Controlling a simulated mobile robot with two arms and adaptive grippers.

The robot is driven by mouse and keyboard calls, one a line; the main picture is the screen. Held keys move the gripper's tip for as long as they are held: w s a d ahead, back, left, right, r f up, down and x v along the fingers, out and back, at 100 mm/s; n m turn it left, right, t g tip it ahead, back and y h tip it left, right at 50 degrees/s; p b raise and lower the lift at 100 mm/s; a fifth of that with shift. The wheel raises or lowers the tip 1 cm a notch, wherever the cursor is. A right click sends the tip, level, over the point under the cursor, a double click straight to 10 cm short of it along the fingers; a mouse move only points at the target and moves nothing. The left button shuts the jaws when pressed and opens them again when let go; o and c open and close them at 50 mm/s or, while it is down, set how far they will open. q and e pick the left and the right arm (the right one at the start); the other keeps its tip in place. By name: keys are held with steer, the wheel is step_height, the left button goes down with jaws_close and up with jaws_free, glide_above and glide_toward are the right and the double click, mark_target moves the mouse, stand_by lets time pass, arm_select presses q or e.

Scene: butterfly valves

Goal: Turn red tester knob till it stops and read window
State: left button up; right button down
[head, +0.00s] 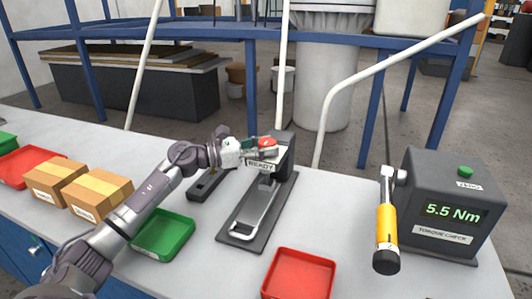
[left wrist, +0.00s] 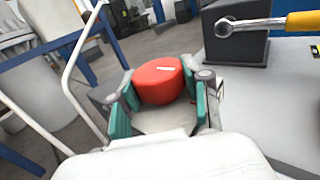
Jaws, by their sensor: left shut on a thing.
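The tester's base plate (head: 245,236) with a metal loop lies in front. My right gripper is not in view.
A torque checker (head: 440,205) reading "5.5 Nm", with a yellow-handled wrench (head: 387,225), stands at right. A red tray (head: 299,275) and a green tray (head: 163,236) are in front. Cardboard boxes (head: 100,192) sit at left. White and blue rails stand behind the table.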

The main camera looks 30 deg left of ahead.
arm_select(q)
steer(key=o, duration=1.2)
steer(key=v, duration=1.2)
steer(key=shift+a, duration=0.1)
